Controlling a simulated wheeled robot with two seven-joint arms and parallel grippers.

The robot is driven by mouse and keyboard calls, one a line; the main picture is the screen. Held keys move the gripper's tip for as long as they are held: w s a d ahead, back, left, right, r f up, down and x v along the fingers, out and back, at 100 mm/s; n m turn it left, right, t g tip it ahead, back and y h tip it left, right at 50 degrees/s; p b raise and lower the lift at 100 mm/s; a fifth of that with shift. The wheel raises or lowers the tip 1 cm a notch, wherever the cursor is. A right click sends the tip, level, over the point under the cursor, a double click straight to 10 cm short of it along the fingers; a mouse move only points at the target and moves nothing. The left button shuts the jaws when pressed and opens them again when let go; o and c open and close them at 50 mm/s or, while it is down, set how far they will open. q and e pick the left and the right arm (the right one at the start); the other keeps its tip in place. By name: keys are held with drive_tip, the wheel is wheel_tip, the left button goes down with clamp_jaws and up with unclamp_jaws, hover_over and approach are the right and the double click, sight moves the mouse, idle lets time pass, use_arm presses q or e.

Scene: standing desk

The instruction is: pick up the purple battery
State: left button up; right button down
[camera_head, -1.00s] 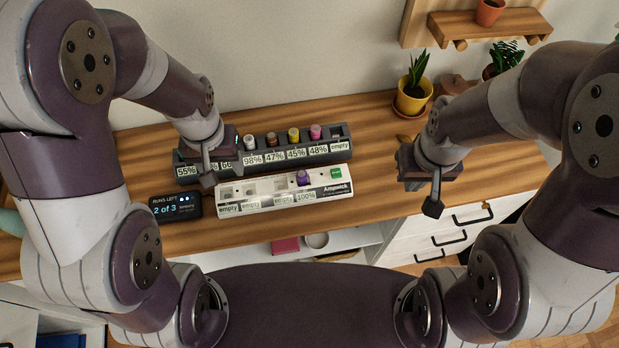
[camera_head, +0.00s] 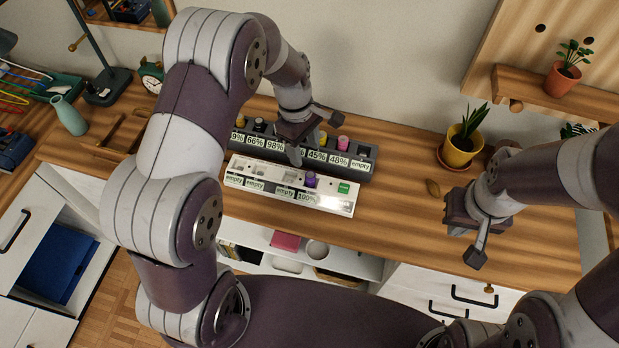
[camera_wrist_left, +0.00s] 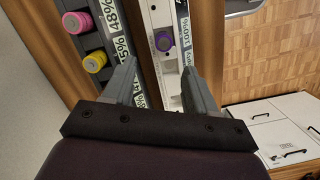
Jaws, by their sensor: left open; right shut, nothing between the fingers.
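The purple battery (camera_head: 310,179) stands upright in a slot of the white holder (camera_head: 335,204), beside a 100% label. In the left wrist view the purple battery (camera_wrist_left: 163,41) shows end-on, ahead of and between my open fingers. My left gripper (camera_head: 296,157) is open and empty above the back of the white holder, just left of the purple battery; it also shows in the left wrist view (camera_wrist_left: 160,85). My right gripper (camera_head: 476,255) is shut and empty, over the front edge of the desk at the right.
A dark grey rack (camera_head: 365,152) with batteries, including a pink one (camera_head: 342,144), and percent labels stands behind the white holder. A potted plant (camera_head: 462,145) stands at the right. A green clock (camera_head: 151,76) and a vase (camera_head: 69,115) are at the left.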

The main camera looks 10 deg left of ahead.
sight(310, 174)
use_arm(q)
drive_tip(key=f, duration=0.1)
drive_tip(key=d+f, duration=0.1)
drive_tip(key=shift+s+d+f, duration=0.1)
drive_tip(key=shift+d+f, duration=0.15)
drive_tip(key=shift+f, duration=0.1)
drive_tip(key=f, duration=0.2)
drive_tip(key=s+f+p, duration=0.1)
drive_tip(key=f, duration=0.2)
drive_tip(key=shift+f, duration=0.1)
drive_tip(key=shift+d+f, duration=0.1)
drive_tip(key=shift+f, duration=0.15)
clamp_jaws()
use_arm(e)
drive_tip(key=shift+d+r, duration=0.35)
drive_tip(key=shift+r, duration=0.2)
use_arm(q)
drive_tip(key=shift+r, duration=0.15)
